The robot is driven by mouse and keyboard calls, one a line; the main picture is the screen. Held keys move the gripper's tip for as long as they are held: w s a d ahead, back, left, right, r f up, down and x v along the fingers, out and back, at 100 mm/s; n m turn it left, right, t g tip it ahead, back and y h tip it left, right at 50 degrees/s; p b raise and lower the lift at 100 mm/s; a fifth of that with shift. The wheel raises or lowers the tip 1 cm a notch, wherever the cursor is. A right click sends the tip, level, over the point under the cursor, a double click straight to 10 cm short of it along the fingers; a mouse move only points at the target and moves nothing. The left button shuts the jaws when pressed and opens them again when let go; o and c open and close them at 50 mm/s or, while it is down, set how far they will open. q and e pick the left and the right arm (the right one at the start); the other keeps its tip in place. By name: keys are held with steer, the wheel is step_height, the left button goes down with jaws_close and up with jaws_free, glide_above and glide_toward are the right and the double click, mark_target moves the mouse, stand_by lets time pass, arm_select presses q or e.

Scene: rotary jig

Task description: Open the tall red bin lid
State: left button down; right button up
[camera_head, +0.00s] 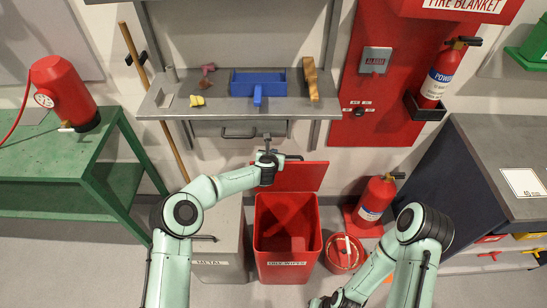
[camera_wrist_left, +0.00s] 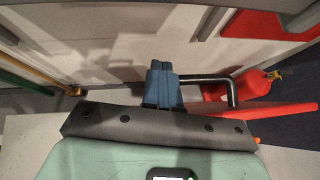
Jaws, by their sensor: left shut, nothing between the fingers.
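The tall red bin (camera_head: 262,232) stands at the lower middle of the head view, and I can see down into it. Its red lid (camera_head: 305,177) is raised behind the opening, tilted up toward the wall. My left gripper (camera_head: 267,139) is just above the lid's far edge, shut and empty. In the left wrist view the left gripper's blue fingers (camera_wrist_left: 163,70) are together, beside a black bent bar handle (camera_wrist_left: 228,80). I cannot tell whether they touch it. The lid shows there edge-on as a red strip (camera_wrist_left: 265,110). My right gripper (camera_head: 319,302) is partly cut off at the bottom edge.
A grey METAL bin (camera_head: 219,255) stands left of the red bin. A round red can (camera_head: 343,254) and a fire extinguisher (camera_head: 374,200) stand to its right. A grey shelf (camera_head: 210,108) with a blue tray (camera_head: 275,80) is above; a green bench (camera_head: 50,160) is left.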

arm_select(q)
steer(key=shift+w+f, duration=0.25)
steer(key=shift+w, duration=0.2)
arm_select(e)
steer(key=shift+w+r, duration=0.15)
steer(key=shift+w, duration=0.15)
